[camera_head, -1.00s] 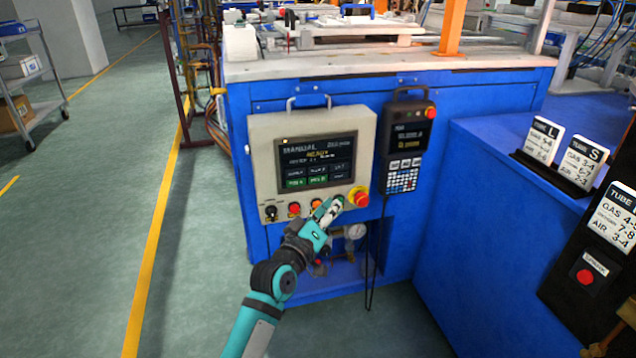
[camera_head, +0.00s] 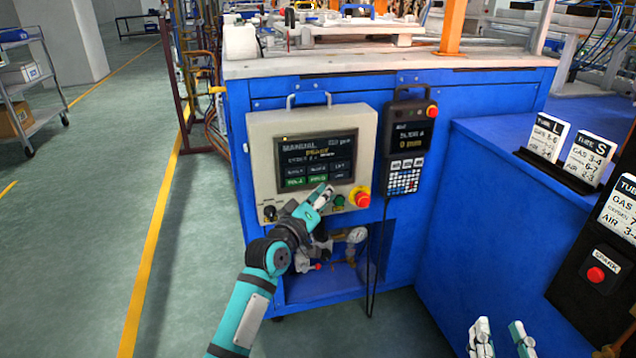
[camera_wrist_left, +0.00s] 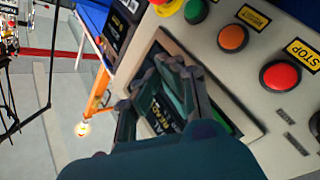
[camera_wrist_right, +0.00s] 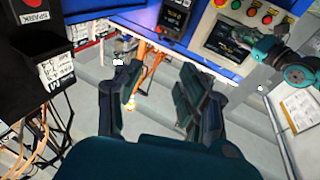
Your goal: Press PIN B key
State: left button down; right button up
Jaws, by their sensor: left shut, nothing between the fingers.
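The control panel's dark screen (camera_head: 317,161) shows MANUAL at the top and rows of keys. Two green keys sit in the bottom row; the right one (camera_head: 318,179) appears to be the PIN B key, its small text blurred. My left gripper (camera_head: 325,190) is shut and empty, its tip just below that key at the screen's lower edge; I cannot tell whether it touches. The left wrist view shows its fingers (camera_wrist_left: 160,90) in front of the screen, hiding most of it. My right gripper (camera_head: 501,328) is open and empty at the lower right, away from the panel.
Below the screen are a green button (camera_head: 339,201) and a red emergency stop (camera_head: 360,197). Orange and red buttons show in the left wrist view (camera_wrist_left: 232,38). A handheld pendant (camera_head: 406,145) hangs to the right. A black SPARK box (camera_head: 598,272) stands at far right.

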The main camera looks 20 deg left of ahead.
aim_at(318, 178)
pick_arm(q)
jog(key=shift+w+a, duration=0.4)
jog(key=shift+w, duration=0.15)
pick_arm(e)
jog(key=shift+s+a+r+t, duration=0.15)
jog(key=shift+r+t, duration=0.25)
jog(key=shift+r, duration=0.2)
jog(key=shift+s+d+r+t, duration=0.1)
jog(key=shift+r+t, duration=0.3)
jog(key=shift+r, duration=0.15)
pick_arm(q)
jog(key=shift+w+a, duration=0.1)
jog(key=shift+w, duration=0.05)
jog(key=shift+w+a, duration=0.15)
jog(key=shift+w, duration=0.05)
